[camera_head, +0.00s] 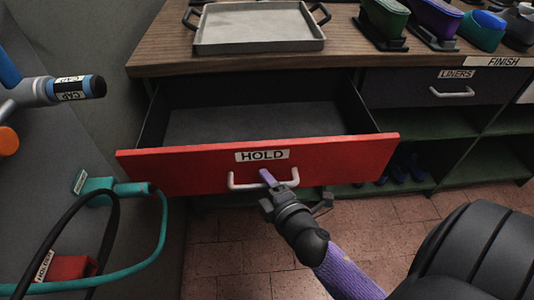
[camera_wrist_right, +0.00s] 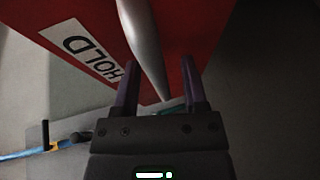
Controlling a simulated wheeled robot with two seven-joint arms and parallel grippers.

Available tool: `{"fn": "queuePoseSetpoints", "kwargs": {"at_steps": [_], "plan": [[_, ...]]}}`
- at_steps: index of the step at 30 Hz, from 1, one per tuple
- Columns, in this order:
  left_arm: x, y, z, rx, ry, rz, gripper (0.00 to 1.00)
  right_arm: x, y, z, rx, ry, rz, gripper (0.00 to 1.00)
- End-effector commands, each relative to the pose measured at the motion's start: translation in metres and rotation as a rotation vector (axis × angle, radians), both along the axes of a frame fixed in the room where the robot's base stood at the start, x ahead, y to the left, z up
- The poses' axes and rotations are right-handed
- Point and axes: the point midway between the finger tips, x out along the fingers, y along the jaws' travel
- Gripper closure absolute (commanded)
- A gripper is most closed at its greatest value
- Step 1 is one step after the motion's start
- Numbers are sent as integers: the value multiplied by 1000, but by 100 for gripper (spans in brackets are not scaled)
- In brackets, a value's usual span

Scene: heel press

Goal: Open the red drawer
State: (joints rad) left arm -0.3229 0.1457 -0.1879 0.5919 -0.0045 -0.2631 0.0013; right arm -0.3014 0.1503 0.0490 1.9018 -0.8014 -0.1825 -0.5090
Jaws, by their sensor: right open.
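The red drawer (camera_head: 340,160), labelled HOLD, stands pulled out from under the wooden top, and its grey inside (camera_head: 255,122) looks empty. Its pale bar handle (camera_head: 236,183) is on the red front. My right gripper (camera_head: 270,180) is at the handle, reaching up from the lower right. In the right wrist view the gripper (camera_wrist_right: 158,85) is open, with a purple finger on each side of the handle (camera_wrist_right: 142,40). I cannot tell whether the fingers touch it. My left gripper is not in view.
A grey tray (camera_head: 258,28) sits on the wooden top (camera_head: 165,55), with shoe-like pieces (camera_head: 384,18) at right. A closed LINERS drawer (camera_head: 410,88) and green shelves (camera_head: 505,160) are right. A teal hose (camera_head: 162,235) and a CAP-labelled fitting (camera_head: 70,90) are left.

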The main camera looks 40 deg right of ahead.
Motion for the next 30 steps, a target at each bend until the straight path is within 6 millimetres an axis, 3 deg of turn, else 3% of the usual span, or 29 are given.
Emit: {"fn": "queuePoseSetpoints", "kwargs": {"at_steps": [5, 18, 30], "plan": [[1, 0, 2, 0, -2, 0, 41, -7, 1, 2, 2, 1, -1, 45], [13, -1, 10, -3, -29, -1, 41, -88, 13, 17, 3, 3, -2, 45], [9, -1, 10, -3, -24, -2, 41, -97, 14, 19, 0, 0, 0, 45]]}}
